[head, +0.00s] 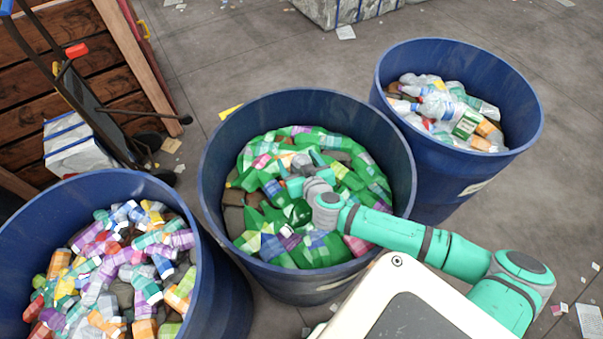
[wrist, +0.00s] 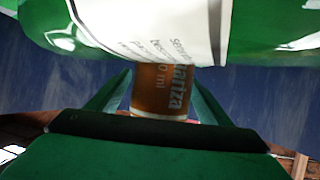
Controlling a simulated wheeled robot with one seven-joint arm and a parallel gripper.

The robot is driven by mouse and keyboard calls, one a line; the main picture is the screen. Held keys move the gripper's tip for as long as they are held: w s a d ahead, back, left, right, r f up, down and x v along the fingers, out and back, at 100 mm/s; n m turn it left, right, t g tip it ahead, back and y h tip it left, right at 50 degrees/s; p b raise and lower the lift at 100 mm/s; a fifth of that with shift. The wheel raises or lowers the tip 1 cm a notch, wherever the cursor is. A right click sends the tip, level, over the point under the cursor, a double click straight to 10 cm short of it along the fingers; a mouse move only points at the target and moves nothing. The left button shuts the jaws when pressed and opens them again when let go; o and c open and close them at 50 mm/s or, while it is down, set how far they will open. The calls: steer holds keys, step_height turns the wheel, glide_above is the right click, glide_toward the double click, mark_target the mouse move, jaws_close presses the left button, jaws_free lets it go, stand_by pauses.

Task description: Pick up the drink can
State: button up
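My gripper (head: 296,187) is down inside the middle blue barrel, among green bottles. In the wrist view its two green fingers (wrist: 160,85) slant in on either side of an orange-brown cylinder (wrist: 160,92) with white lettering and a pale lower rim, which looks like the drink can. The cylinder stands close to my palm. The fingertips are partly hidden, so I cannot tell whether they press on it. A large green bottle with a white label (wrist: 150,25) covers the cylinder's upper part. The can cannot be made out in the head view.
The middle barrel (head: 212,165) surrounds my gripper with its wall. Another blue barrel (head: 225,290) at lower left holds colourful cans and bottles. A third (head: 440,185) at upper right holds clear bottles. A hand truck (head: 95,105) and a wooden crate (head: 70,40) stand at upper left.

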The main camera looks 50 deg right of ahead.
steer(key=c, duration=1.1)
steer(key=shift+o, duration=0.2)
steer(key=shift+r, duration=0.15)
